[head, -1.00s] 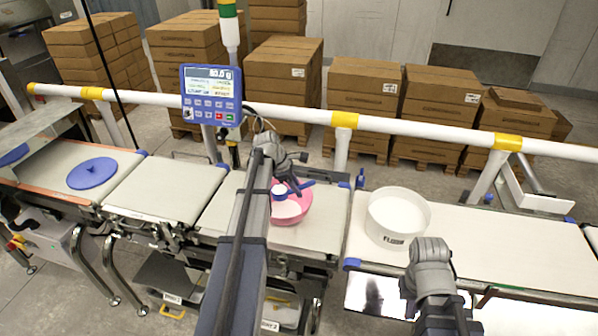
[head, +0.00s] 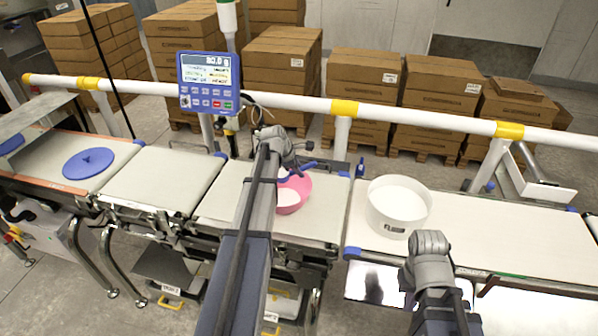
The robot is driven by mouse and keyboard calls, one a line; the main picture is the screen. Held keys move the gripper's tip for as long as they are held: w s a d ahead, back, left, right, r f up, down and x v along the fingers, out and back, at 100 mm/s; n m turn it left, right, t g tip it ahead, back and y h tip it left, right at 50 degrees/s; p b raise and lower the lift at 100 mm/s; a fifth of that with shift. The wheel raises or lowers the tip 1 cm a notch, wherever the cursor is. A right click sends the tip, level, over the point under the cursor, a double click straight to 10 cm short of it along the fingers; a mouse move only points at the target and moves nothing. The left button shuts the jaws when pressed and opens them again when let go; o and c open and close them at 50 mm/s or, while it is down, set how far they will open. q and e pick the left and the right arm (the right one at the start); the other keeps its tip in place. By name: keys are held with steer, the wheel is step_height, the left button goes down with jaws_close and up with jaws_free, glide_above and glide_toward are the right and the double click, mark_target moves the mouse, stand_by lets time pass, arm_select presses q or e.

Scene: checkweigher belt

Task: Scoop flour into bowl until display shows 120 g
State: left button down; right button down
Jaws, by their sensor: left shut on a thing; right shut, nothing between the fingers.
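The pink bowl (head: 300,198) stands on the middle belt section, partly hidden by my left arm, with white flour in it. My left gripper (head: 292,170) is over the bowl's back edge, shut on the blue scoop (head: 306,167). The scoop's handle points right; its cup is mostly hidden by the gripper. A white tub marked as flour (head: 378,215) stands on the right belt, with white inside. My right gripper (head: 430,243) is shut and empty, just in front of the tub's right side; its fingertips are hard to see. The blue display (head: 210,80) is lit; its digits are too blurred to read surely.
A white rail (head: 290,105) with yellow bands runs behind the belts. A blue round lid (head: 88,163) lies on the left belt. The right belt (head: 510,235) is clear right of the tub. Stacked cartons (head: 282,70) stand behind the rail.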

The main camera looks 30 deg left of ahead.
arm_select(q)
steer(key=shift+s+d+f+m+t+y+b, duration=0.25)
steer(key=shift+m+t+y+b, duration=0.35)
steer(key=shift+t+b, duration=1.9)
steer(key=shift+s+d+f+m+t+y+b, duration=0.1)
steer(key=shift+s+f+m+t+y+b, duration=0.6)
steer(key=shift+b, duration=3)
steer(key=shift+w+d+r+m+t+y+b, duration=0.15)
steer(key=shift+t+y+b, duration=0.55)
steer(key=shift+t+b, duration=2.05)
steer(key=shift+g+b, duration=0.35)
